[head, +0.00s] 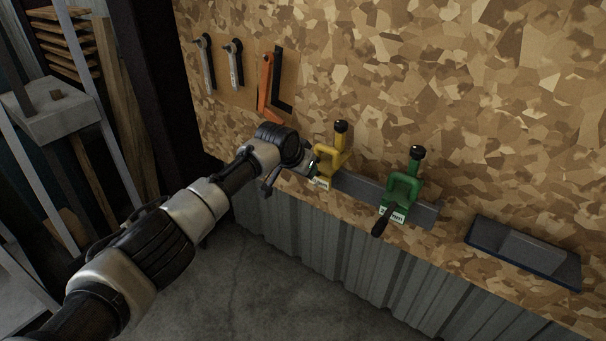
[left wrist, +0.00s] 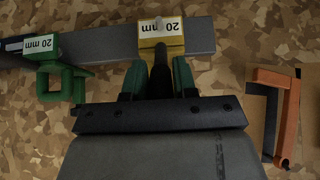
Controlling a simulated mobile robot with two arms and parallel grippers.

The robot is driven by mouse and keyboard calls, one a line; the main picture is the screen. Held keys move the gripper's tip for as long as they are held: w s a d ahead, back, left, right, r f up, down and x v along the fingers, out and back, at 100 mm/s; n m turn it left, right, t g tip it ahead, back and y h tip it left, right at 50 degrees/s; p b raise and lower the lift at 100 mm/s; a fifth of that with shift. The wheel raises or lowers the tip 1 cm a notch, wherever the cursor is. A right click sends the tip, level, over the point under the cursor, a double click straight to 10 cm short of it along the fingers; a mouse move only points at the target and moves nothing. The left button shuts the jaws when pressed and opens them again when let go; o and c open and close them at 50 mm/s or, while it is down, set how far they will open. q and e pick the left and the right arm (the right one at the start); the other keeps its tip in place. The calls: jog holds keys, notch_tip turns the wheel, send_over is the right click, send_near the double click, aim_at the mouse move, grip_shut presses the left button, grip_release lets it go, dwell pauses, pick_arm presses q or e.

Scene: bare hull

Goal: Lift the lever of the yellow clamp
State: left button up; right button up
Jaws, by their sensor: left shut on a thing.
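The yellow clamp (head: 328,158) sits on a grey metal bar (head: 362,188) along the wooden wall, with a black knob on top. In the left wrist view the yellow clamp (left wrist: 160,42) carries a "20 mm" label. Its dark lever (left wrist: 160,78) points toward my wrist camera. My left gripper (head: 311,168) is at the front of the yellow clamp. In the left wrist view its green-tipped fingers (left wrist: 158,82) are on both sides of the lever, shut on it. In the head view the gripper and wrist hide most of the lever. My right gripper is not in view.
A green clamp (head: 402,187) with a black lever hanging down (head: 380,222) is to the right on the same bar. A dark tray (head: 480,235) is further right. A shelf rack stands at left.

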pick_arm(q)
jog(key=shift+w+d+r, duration=0.1)
jog(key=shift+r, duration=0.1)
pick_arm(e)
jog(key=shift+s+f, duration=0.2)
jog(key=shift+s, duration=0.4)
pick_arm(q)
jog(key=o, duration=1)
jog(key=shift+f, duration=0.1)
jog(key=shift+w, duration=0.1)
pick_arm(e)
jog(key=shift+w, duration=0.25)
pick_arm(q)
jog(key=shift+s+a+r, duration=0.2)
jog(key=shift+s+r, duration=0.1)
jog(key=shift+r, duration=0.3)
jog(key=shift+b+v, duration=1.4)
jog(key=shift+v, duration=3.3)
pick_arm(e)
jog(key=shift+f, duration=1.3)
pick_arm(q)
jog(key=shift+w+d+r, duration=0.1)
jog(key=shift+w+d, duration=0.05)
